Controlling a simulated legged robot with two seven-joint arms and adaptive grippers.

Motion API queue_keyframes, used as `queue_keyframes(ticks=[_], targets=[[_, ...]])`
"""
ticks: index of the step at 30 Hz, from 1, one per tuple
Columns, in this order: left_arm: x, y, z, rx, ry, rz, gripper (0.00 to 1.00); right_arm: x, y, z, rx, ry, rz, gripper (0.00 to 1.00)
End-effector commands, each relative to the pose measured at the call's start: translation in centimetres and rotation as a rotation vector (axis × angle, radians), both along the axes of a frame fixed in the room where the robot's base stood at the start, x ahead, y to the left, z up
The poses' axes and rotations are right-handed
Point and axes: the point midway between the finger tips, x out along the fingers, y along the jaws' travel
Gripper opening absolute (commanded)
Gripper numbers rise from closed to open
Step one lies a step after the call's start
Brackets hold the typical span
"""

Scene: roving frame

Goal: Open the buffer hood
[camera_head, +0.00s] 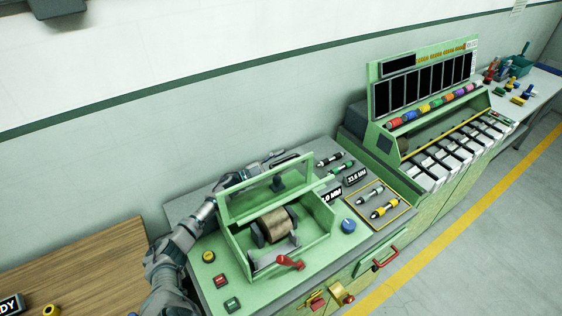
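The buffer hood (233,207) is a green frame with a clear pane. It stands raised, near upright, at the back of a green box on the machine bench. The box's front is uncovered and shows a brown roller (275,224) and a red crank handle (290,262). My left arm comes in from the lower left and runs along the hood's left side. My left gripper (271,157) is at or just behind the hood's top edge; I cannot tell whether it touches. Its fingers are too small to read. My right gripper is not in view.
Red, green and yellow buttons (220,281) sit left of the box. A blue knob (348,225) and a tray with yellow-ended parts (384,209) lie to its right. A green sorting rack (425,105) stands farther right. A wooden table (92,268) is at left.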

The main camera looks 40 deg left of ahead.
Motion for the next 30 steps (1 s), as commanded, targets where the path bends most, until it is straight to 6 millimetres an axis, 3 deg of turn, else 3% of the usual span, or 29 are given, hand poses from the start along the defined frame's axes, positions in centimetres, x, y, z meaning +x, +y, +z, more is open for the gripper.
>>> queue_keyframes(ticks=[7, 21, 30], targets=[[-0.7, 0.5, -0.4, 0.000, 0.002, 0.000, 0.41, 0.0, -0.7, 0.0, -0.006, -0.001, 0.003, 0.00], [-7.8, 5.7, -3.6, 0.000, 0.006, 0.000, 0.41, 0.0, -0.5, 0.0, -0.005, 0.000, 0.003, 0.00], [-9.1, 6.6, -4.0, 0.000, 0.003, 0.000, 0.41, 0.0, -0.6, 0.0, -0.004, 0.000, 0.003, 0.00]])
